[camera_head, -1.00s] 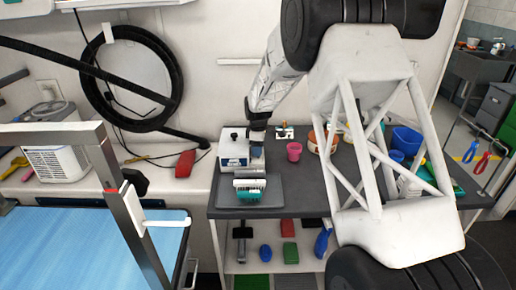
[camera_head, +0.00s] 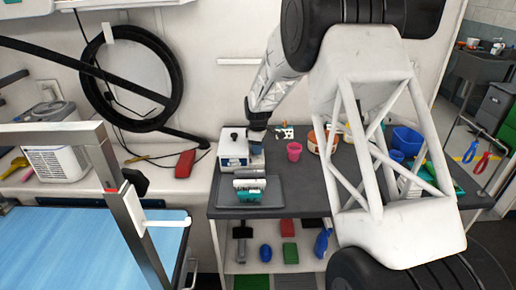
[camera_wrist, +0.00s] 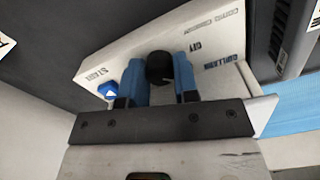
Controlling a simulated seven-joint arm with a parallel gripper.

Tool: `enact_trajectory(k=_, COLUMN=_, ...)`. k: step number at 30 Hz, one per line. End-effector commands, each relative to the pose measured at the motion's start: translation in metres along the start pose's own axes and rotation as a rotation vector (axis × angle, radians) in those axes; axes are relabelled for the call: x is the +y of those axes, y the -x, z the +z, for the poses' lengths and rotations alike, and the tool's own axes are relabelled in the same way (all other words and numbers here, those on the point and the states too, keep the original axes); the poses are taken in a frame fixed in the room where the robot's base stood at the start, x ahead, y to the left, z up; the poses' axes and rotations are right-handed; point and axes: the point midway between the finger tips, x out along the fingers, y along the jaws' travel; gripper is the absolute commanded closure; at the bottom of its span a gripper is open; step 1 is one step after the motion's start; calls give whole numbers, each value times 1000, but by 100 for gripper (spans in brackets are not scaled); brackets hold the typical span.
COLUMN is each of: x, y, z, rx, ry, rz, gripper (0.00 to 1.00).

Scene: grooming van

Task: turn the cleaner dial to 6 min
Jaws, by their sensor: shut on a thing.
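The cleaner (camera_head: 232,150) is a white box with blue trim on the grey worktop, and its pale labelled panel (camera_wrist: 112,52) shows in the wrist view. Its round black dial (camera_wrist: 159,68) stands out from the panel, between the two blue fingers of my gripper (camera_wrist: 159,80). The fingers are shut on it, one on each side. A blue button (camera_wrist: 107,91) sits near the START label. The lettering appears turned in the wrist view, and I cannot read a pointer or minute setting.
A grey tray (camera_head: 273,196) lies in front of the cleaner, with a white and teal item (camera_head: 250,191) at its left. A pink cup (camera_head: 294,151) stands to the right. A blue container (camera_head: 407,140) is farther right. The blue grooming table (camera_head: 70,240) is at left front.

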Motion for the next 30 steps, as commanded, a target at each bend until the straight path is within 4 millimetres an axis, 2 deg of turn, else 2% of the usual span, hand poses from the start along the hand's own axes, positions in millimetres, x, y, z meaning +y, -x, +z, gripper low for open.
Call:
enact_trajectory(k=16, x=0, y=1, z=0, rx=0, ry=-357, rz=1, gripper=96)
enact_trajectory(k=30, x=0, y=0, z=0, rx=0, ry=-430, rz=0, gripper=96)
